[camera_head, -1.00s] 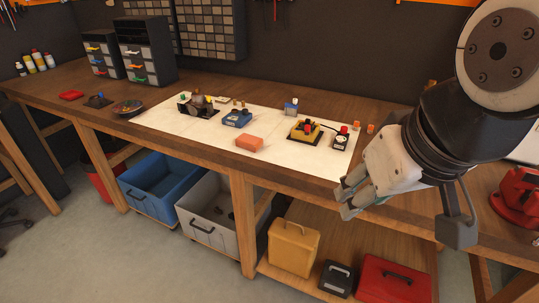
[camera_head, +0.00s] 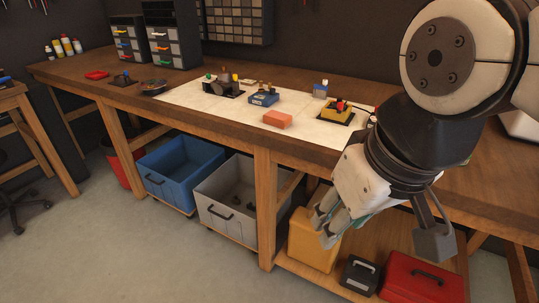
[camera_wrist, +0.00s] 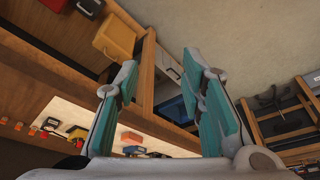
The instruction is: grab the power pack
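No label marks the power pack, and I cannot tell which device it is. On the white mat (camera_head: 205,96) are a blue unit with small knobs on top (camera_head: 263,98) and a yellow unit with red parts on a black base (camera_head: 337,110). A dark machine with a round body (camera_head: 222,87) stands at the mat's far left. The wrist view shows the yellow unit (camera_wrist: 77,132) and the blue unit (camera_wrist: 133,150) beyond the left finger. My gripper (camera_head: 328,222) is open and empty, in front of the bench and below its top; its teal-padded fingers (camera_wrist: 160,75) are apart.
An orange block (camera_head: 278,119) and a small blue-and-white item (camera_head: 320,90) also lie on the mat. Under the bench are a blue bin (camera_head: 182,170), a grey bin (camera_head: 228,200), a yellow case (camera_head: 305,245) and a red case (camera_head: 425,278). The bench's front edge is near my arm. Floor in front is open.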

